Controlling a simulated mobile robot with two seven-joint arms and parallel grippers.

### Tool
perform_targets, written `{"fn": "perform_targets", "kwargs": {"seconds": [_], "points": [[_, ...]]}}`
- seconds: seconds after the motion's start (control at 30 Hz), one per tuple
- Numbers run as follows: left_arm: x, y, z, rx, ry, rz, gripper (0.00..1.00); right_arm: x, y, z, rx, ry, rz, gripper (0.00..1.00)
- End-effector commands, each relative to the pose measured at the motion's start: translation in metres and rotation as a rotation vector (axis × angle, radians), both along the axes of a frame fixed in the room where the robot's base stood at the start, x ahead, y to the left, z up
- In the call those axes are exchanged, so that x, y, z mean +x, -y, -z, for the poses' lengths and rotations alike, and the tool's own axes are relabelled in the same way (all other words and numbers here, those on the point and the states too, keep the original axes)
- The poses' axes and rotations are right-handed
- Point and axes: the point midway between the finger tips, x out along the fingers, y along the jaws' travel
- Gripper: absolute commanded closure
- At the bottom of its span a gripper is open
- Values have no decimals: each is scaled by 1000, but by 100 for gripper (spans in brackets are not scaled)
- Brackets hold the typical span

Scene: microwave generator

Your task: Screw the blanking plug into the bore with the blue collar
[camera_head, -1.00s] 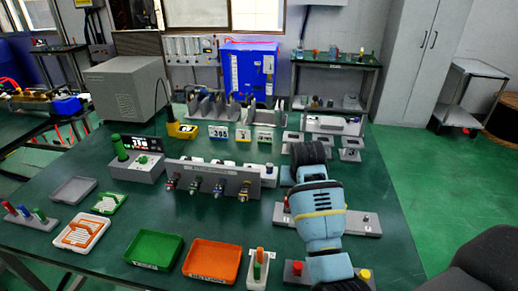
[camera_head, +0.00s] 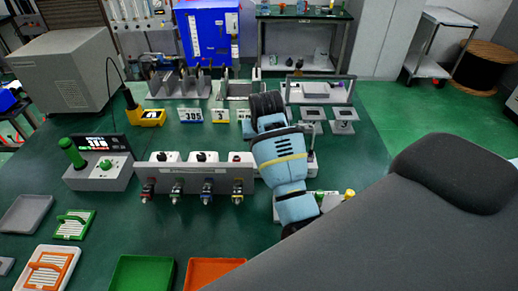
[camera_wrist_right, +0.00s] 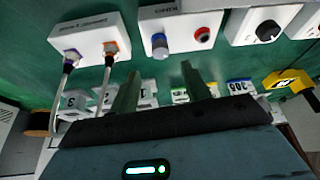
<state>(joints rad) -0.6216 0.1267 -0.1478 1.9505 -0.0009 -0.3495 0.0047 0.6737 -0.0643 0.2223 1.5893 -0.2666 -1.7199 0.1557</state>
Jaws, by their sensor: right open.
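In the right wrist view, a white block (camera_wrist_right: 182,25) carries a bore with a blue collar (camera_wrist_right: 158,37). A grey cylinder (camera_wrist_right: 160,50), which looks like the blanking plug, stands at this collar; how deep it sits cannot be told. A red-collared bore (camera_wrist_right: 202,36) is beside it on the same block. My right gripper (camera_wrist_right: 158,78) is open, its two fingers apart and nothing visible between them, short of the block in the picture. In the head view, my right wrist (camera_head: 280,160) hides the block and the fingers. My left gripper is not in view.
A white block with two cabled connectors (camera_wrist_right: 90,38) and a black-knob block (camera_wrist_right: 265,28) flank the bore block. In the head view, a grey panel with several connectors (camera_head: 195,180) stands left of my wrist. Green tray (camera_head: 143,272) and orange tray (camera_head: 213,268) lie in front.

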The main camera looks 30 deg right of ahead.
Motion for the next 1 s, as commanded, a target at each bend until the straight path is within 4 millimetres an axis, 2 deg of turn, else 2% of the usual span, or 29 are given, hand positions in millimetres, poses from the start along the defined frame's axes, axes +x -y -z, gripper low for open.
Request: {"fn": "perform_targets", "kwargs": {"seconds": [0.3,0.5,0.9,0.93,1.0], "points": [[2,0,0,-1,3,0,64,15,8,44,1,-4,0,53],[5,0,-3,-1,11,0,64,23,11,60,1,-1,1,53],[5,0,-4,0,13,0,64,25,12,67,0,0,1,53],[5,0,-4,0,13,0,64,25,12,67,0,0,1,54],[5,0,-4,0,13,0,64,25,12,67,0,0,1,63]]}}
